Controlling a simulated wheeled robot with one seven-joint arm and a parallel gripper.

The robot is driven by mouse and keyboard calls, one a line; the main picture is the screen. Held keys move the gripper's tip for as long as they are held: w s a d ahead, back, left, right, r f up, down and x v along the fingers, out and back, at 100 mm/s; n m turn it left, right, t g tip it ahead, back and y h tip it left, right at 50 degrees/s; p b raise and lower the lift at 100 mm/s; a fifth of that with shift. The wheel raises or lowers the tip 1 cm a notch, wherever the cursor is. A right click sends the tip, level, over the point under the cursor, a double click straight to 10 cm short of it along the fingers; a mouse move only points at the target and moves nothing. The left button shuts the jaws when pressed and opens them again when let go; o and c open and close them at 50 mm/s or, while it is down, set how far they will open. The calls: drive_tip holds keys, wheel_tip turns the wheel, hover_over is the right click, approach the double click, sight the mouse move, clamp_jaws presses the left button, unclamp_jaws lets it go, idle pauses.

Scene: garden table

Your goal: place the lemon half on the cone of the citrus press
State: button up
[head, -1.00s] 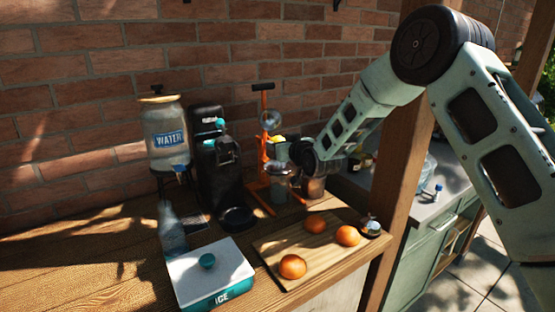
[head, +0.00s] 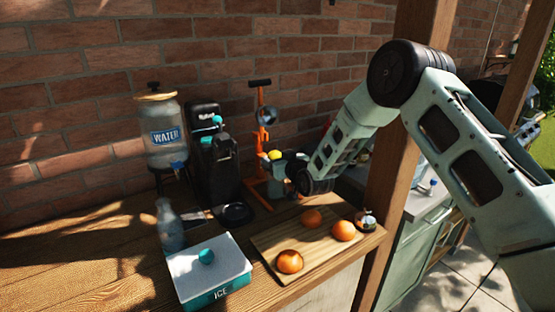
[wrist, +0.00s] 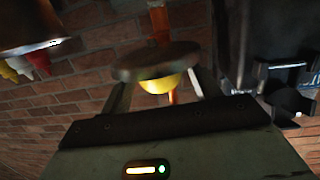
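The lemon half (wrist: 160,84) shows as a yellow dome between the fingers of my gripper (wrist: 162,80) in the wrist view. A dark round part (wrist: 155,62), apparently the press bowl, hides its cut side and the fingertips. My gripper appears shut on it. In the head view the lemon half (head: 275,155) is in front of the orange column of the citrus press (head: 260,130), below its raised upper part. My gripper (head: 279,161) reaches in from the front right. The cone is hidden; I cannot tell whether the lemon touches it.
A black coffee machine (head: 212,160) and a water dispenser (head: 165,137) stand left of the press. A glass bottle (head: 170,228) and an ice box (head: 208,268) are nearer. Oranges lie on a cutting board (head: 268,243).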

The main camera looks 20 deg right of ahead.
drive_tip(key=shift+o, duration=0.3)
drive_tip(key=shift+r, duration=0.15)
drive_tip(key=b+v, duration=0.4)
drive_tip(key=v, duration=0.8)
drive_tip(key=s+a+n+g, duration=0.3)
drive_tip(key=s+a+g, duration=0.75)
drive_tip(key=s, duration=0.65)
drive_tip(key=s+r+n+g+h, duration=0.2)
drive_tip(key=s+g, duration=0.3)
drive_tip(key=s, duration=2)
drive_tip(key=shift+d+h, duration=0.5)
